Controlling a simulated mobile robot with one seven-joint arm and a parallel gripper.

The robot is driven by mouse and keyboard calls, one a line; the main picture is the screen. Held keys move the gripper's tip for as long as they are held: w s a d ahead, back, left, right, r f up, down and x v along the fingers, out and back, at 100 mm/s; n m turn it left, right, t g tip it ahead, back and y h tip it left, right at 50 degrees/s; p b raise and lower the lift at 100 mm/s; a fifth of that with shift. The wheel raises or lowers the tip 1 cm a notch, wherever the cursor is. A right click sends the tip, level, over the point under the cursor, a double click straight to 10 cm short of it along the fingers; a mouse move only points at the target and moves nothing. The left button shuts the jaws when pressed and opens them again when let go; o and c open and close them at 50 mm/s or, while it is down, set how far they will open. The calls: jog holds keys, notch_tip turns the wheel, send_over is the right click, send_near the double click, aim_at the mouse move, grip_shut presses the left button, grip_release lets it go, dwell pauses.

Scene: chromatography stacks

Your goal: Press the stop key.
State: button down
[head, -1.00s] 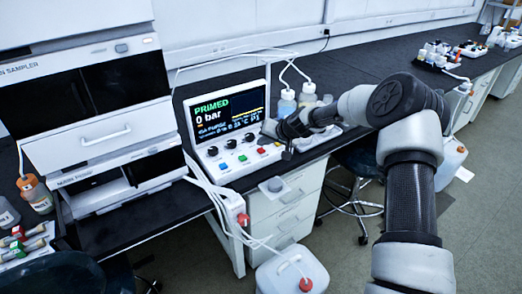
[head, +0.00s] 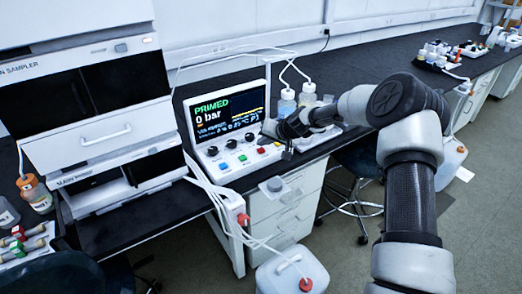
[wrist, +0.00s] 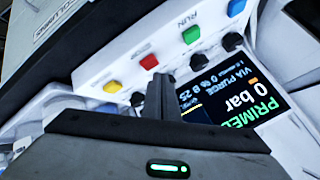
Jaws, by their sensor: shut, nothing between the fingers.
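The red key (wrist: 149,61), with a label by it that I read as STOP, sits on the sloped white control panel (wrist: 95,72). In the head view the red key (head: 262,151) shows on the panel's front, right of a green key (head: 243,158). My gripper (wrist: 161,82) is shut and empty. In the wrist view its fingertips appear just below the red key; a gap or contact cannot be judged. In the head view my gripper (head: 284,130) is at the panel's right end, its fingertips not clear.
In the wrist view a green RUN key (wrist: 191,35), a blue key (wrist: 112,87) and a yellow key (wrist: 110,32) are near the red one. Black knobs (wrist: 232,42) line the screen (wrist: 262,95), which reads PRIMED, 0 bar. Bottles (head: 287,103) stand behind my gripper.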

aim_at(263, 153)
jog(key=shift+f+b, duration=0.45)
jog(key=shift+b, duration=0.15)
jog(key=shift+f+b, duration=0.5)
jog(key=shift+b, duration=0.05)
dwell(0.8)
jog(key=shift+r, duration=0.1)
jog(key=shift+r+p, duration=0.3)
jog(key=shift+r, duration=0.5)
notch_tip(263, 153, up, 5)
jog(key=shift+r+p, duration=0.1)
jog(key=shift+p, duration=0.9)
